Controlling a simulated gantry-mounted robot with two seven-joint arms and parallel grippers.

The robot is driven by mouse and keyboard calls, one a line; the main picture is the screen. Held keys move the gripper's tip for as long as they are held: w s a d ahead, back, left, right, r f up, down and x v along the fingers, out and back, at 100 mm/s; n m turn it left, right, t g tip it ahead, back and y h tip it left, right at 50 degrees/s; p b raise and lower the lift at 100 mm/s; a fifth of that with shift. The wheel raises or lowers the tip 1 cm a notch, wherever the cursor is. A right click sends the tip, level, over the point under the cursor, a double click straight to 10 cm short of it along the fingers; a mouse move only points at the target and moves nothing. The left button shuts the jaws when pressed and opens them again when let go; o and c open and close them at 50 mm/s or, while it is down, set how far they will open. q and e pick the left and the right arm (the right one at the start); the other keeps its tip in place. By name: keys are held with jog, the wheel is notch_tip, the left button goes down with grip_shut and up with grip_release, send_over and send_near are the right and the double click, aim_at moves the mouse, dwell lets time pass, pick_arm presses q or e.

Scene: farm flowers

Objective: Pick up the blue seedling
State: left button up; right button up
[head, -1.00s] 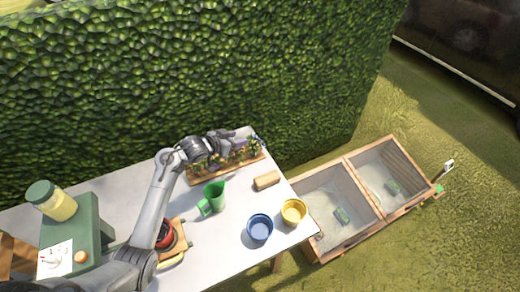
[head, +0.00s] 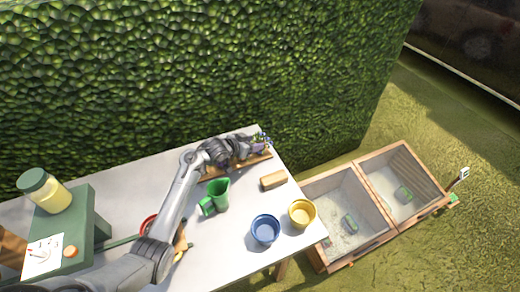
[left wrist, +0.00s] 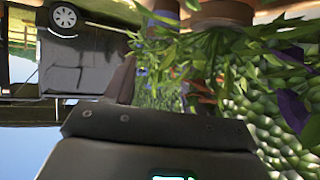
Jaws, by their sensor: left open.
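The seedlings stand in a row in a wooden tray (head: 250,162) at the back of the table, close to the hedge. The blue seedling (head: 263,138) is at the tray's right end, with small bluish-violet blooms. My left gripper (head: 256,144) is open beside it and partly covers the row. In the left wrist view, blue blooms (left wrist: 140,71) and green leaves show close to a dark finger. Terracotta pots (left wrist: 226,12) show at the top edge there. Whether the stem is between the fingers cannot be told. My right gripper is not in view.
A green watering can (head: 216,196), a wooden block (head: 273,181), a blue pot (head: 265,230) and a yellow pot (head: 302,212) stand in front of the tray. Wooden planter boxes (head: 348,222) lie right of the table. The hedge (head: 200,70) rises close behind.

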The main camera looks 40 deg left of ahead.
aim_at(259, 141)
pick_arm(q)
jog(key=shift+b+x, duration=0.75)
jog(key=shift+x, duration=1.6)
jog(key=shift+d, duration=0.1)
jog(key=shift+r, duration=0.1)
grip_shut()
